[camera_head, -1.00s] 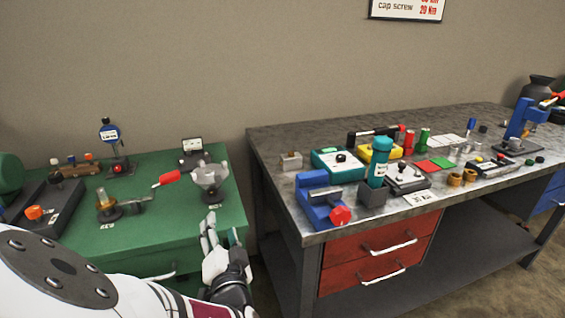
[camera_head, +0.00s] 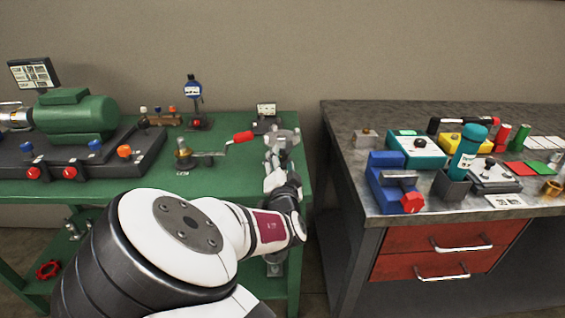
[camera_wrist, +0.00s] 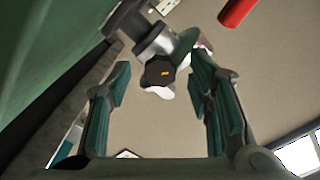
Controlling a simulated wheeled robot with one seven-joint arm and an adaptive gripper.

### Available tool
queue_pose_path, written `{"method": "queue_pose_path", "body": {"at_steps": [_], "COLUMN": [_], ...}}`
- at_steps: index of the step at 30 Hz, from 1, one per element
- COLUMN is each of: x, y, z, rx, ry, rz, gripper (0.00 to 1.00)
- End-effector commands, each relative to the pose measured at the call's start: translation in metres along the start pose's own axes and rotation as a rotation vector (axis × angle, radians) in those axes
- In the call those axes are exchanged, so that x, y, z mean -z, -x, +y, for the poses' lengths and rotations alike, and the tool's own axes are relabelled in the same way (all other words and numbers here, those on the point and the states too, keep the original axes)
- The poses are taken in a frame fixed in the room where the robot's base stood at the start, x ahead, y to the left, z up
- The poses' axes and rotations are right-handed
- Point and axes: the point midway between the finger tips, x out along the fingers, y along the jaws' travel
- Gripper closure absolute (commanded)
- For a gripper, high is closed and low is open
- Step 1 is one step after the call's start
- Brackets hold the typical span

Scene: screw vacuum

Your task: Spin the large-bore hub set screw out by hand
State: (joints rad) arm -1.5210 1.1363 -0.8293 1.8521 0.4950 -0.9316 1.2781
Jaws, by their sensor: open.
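A grey metal hub (camera_head: 283,140) stands at the right end of the green bench. My gripper (camera_wrist: 163,66) is open, with one finger on each side of the knob and visible gaps between. I cannot tell how deep the knob sits between the fingers. In the head view my gripper (camera_head: 276,172) is just in front of the hub and hides its lower part.
A red handle (camera_head: 243,137) on a crank fixture lies left of the hub; it also shows in the wrist view (camera_wrist: 237,11). A small sign block (camera_head: 266,115) stands behind the hub. A dial gauge (camera_head: 194,92) and green motor (camera_head: 75,115) are farther left. A gap separates the grey workbench (camera_head: 345,120).

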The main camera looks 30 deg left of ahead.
Motion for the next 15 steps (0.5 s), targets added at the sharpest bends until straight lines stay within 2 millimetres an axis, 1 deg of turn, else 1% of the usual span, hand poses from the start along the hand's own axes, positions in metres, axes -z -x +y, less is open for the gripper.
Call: {"method": "queue_pose_path", "body": {"at_steps": [3,9,10,11,12,14,15], "x": [0.0006,0.0007,0.0006,0.0006,0.0006,0.0006,0.0005], "y": [-0.0032,-0.0033,-0.0032,-0.0032,-0.0032,-0.0031,-0.0031], "z": [0.0001,0.0,0.0,0.0,0.0,0.0,0.0001], "rx": [0.0,0.0,0.0,0.0,0.0,0.0,0.0], "ry": [0.0,0.0,0.0,0.0,0.0,0.0,0.0], "rz": [0.001,0.001,0.001,0.001,0.001,0.001,0.001], "gripper": [0.53,0.53,0.55,0.62,0.71,0.84,0.93]}}
